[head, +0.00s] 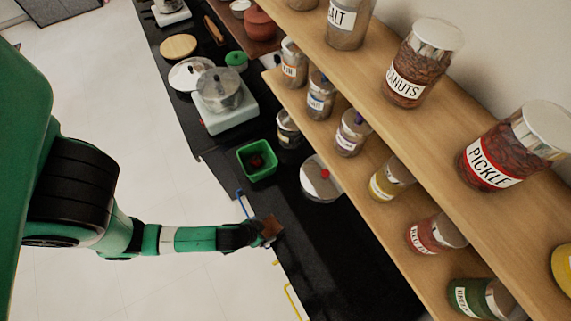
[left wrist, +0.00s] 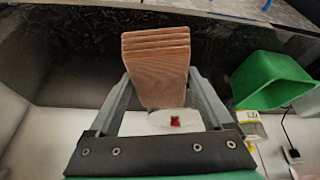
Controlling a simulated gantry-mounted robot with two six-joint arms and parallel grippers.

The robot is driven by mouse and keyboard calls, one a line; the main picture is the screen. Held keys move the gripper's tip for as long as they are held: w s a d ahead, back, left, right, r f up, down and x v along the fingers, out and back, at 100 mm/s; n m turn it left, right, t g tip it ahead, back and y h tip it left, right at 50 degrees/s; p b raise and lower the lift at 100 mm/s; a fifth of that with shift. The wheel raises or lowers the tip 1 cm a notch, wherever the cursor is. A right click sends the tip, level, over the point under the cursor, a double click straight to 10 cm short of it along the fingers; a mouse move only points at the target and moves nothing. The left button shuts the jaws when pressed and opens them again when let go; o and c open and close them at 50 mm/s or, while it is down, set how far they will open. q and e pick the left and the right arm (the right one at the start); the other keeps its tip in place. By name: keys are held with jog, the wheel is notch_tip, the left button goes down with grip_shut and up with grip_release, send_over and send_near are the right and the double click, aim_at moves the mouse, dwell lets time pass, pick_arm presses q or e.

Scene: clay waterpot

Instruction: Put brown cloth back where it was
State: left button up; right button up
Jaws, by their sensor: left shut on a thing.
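The brown cloth (left wrist: 156,62) is a folded, layered piece. My left gripper (left wrist: 152,95) is shut on it, with a finger on each side in the left wrist view. In the head view the cloth (head: 270,228) shows small at the tip of my left gripper (head: 262,232), at the front edge of the black counter (head: 350,268). I cannot tell whether the cloth touches the counter. My right gripper is not in view.
A green bin (head: 257,161) and a round silver-lidded pot (head: 321,180) stand on the counter beyond the gripper. Wooden shelves (head: 470,130) with several labelled jars overhang the right side. Blue (head: 243,204) and yellow (head: 292,300) rails line the front edge. The near counter is clear.

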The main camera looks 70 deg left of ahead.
aim_at(268, 222)
pick_arm(q)
jog(key=s+d+m, duration=0.1)
jog(key=s, duration=0.1)
jog(key=s+d+m, duration=0.1)
jog(key=shift+s+d+r+h, duration=0.15)
jog(key=shift+s+h, duration=0.15)
jog(key=shift+s, duration=0.05)
jog(key=shift+w+a+f+b, duration=0.3)
jog(key=shift+f+b, duration=0.1)
jog(key=shift+b, duration=0.15)
jog(key=w+a+f+b, duration=0.2)
jog(key=w+a, duration=0.1)
jog(key=w+a+f+b, duration=0.1)
jog(key=w+a, duration=0.1)
jog(key=w+a+f+b, duration=0.2)
jog(key=f, duration=0.1)
jog(key=w+a+f+b, duration=0.1)
jog(key=f, duration=0.1)
jog(key=shift+w+a+b, duration=0.15)
jog(key=shift+w+b, duration=0.05)
jog(key=shift+b, duration=0.15)
jog(key=shift+w+a+f, duration=0.3)
jog(key=shift+w, duration=0.05)
jog(key=shift+w+a+f+b, duration=0.15)
jog(key=shift+f+b, duration=0.45)
jog(key=shift+f, duration=1.2)
